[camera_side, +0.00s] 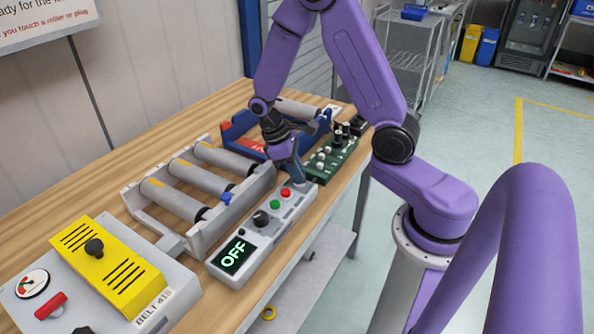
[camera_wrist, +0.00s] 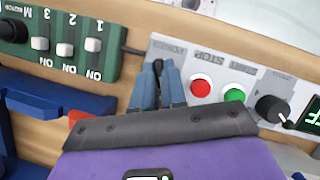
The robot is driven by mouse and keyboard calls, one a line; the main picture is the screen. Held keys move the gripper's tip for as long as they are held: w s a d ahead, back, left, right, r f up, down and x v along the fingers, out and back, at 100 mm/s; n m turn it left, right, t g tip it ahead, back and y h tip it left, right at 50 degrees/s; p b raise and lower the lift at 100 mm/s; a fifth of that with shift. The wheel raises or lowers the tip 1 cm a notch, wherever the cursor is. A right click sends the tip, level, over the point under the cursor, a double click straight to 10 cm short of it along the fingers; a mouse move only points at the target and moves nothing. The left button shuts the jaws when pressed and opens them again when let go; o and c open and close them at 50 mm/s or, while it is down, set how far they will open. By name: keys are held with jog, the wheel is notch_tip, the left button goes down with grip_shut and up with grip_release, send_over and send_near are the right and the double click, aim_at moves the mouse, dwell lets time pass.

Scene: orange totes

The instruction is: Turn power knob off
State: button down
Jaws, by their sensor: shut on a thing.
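The grey control box (camera_side: 249,247) stands near the table's front edge, and its display (camera_side: 233,257) reads OFF in green. My gripper (camera_side: 296,181) reaches down to the box's far end, beside the red button (camera_side: 285,193). In the wrist view my gripper's blue fingers (camera_wrist: 158,84) are shut on a small dark knob (camera_wrist: 158,67), below an upside-down label that seems to read POWER. The fingers hide most of this knob, so its angle cannot be told. The red button (camera_wrist: 201,88) and green button (camera_wrist: 235,96) sit to the right.
A larger black dial (camera_side: 261,218) is on the same box. A roller conveyor (camera_side: 180,190) lies left of it. A green switch panel (camera_side: 335,160) is beyond the box. A grey box with a yellow cover (camera_side: 110,262) is at front left.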

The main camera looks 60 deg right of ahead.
jog(key=shift+n+t+h, duration=0.5)
jog(key=shift+n+h, duration=0.1)
jog(key=shift+n, duration=1.3)
jog(key=shift+a, duration=0.1)
jog(key=c, duration=1.2)
grip_release()
jog(key=shift+r, duration=0.1)
jog(key=v, duration=1.7)
jog(key=shift+a+r, duration=0.1)
jog(key=shift+r, duration=0.05)
jog(key=s+a+f+n+t+y, duration=0.1)
jog(key=s, duration=0.6)
jog(key=s+a+f+n+t+y, duration=0.1)
jog(key=s+a, duration=0.1)
jog(key=s, duration=0.6)
jog(key=s+a+f+n+t+y, duration=0.1)
jog(key=s+a, duration=0.1)
jog(key=s, duration=0.5)
jog(key=shift+s+a+f+n+y, duration=0.15)
jog(key=shift+s+a+n+y, duration=0.15)
jog(key=shift+n, duration=0.1)
